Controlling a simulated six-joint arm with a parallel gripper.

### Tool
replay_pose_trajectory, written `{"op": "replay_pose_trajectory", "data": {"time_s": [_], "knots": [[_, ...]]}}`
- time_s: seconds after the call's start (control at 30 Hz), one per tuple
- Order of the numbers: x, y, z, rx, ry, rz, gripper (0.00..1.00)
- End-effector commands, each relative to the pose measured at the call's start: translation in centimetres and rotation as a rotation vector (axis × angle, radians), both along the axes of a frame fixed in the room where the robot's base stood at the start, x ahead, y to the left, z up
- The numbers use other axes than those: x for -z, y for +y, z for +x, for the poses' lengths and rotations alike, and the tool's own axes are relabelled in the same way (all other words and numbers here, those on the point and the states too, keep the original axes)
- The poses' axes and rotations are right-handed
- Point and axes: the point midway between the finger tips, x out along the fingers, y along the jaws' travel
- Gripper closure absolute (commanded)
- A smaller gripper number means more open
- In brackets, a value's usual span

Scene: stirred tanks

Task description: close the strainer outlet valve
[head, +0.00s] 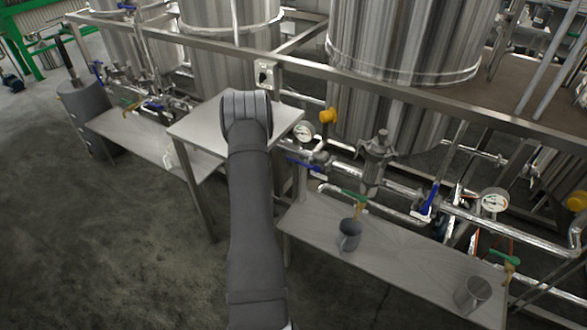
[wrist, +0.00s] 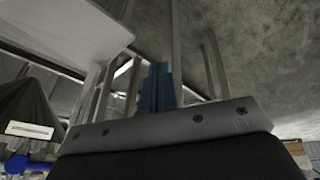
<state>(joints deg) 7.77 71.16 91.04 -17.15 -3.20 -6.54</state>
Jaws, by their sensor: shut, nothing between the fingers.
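The strainer (head: 377,158) is a steel body on the pipe run in the head view. A blue-handled valve (head: 430,200) is on the pipe to its right, its handle steeply raised. Another blue-handled valve (head: 303,164) is to its left, its handle lying roughly along the pipe. I cannot tell from markings which is the outlet. My gripper (wrist: 157,88) shows in the wrist view as narrow blue fingers, shut and empty. It is hidden behind my arm in the head view. A blue part (wrist: 16,163), perhaps a valve handle, lies at the wrist view's lower left, apart from the fingers.
A raised steel table (head: 200,128) stands beside my arm. A lower bench (head: 400,255) holds a grey mug (head: 349,235) and a metal cup (head: 472,294). Green-handled taps (head: 354,198) and gauges (head: 303,131) crowd the pipes. Frame rails pass before the tanks.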

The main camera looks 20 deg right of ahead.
Motion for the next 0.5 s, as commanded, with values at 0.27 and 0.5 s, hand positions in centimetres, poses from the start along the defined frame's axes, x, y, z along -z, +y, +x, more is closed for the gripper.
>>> {"op": "replay_pose_trajectory", "data": {"time_s": [0.27,0.5], "knots": [[3.6,-2.5,-3.4,-0.479,0.298,-0.284,1.0],[3.9,-7.6,-3.1,-0.836,0.505,-0.636,1.0]]}}
